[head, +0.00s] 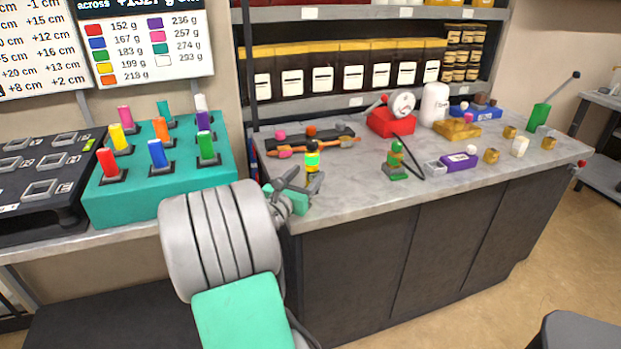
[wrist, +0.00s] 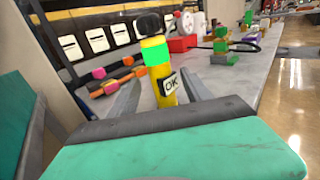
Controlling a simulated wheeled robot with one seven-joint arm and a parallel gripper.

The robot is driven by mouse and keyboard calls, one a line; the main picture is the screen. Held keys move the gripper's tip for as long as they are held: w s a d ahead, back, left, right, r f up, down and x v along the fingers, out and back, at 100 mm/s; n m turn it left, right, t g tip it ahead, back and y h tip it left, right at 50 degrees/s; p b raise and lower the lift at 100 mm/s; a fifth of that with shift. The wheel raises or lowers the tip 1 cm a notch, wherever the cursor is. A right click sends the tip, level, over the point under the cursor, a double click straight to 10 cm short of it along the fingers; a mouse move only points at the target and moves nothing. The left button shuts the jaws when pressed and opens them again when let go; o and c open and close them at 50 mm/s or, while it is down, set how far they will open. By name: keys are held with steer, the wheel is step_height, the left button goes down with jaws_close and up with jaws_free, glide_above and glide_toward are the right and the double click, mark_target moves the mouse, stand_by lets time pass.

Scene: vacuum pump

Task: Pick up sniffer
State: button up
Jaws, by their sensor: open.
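The likely sniffer (head: 312,158) is a small upright yellow stick with a black top and a bright green band, near the front left of the grey bench. In the wrist view the sniffer (wrist: 156,62) also shows an "OK" label and leans slightly. My gripper (head: 303,182) is open at the bench's left front corner, just short of it. In the wrist view the fingers of my gripper (wrist: 163,92) lie left and right of its lower part, apart from it. Its base is hidden behind my gripper's body.
Orange-ended tools (head: 300,149) lie behind it on the bench (head: 350,200). A green stand (head: 396,160), a red gauge unit (head: 393,121) and a purple block (head: 459,161) stand to the right. A teal peg block (head: 110,200) is at left. The bench front is clear.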

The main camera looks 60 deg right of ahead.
mark_target(309, 173)
steer(key=d, duration=0.3)
steer(key=shift+d, duration=0.3)
steer(key=shift+s, duration=0.1)
jaws_close()
steer(key=shift+r, duration=0.1)
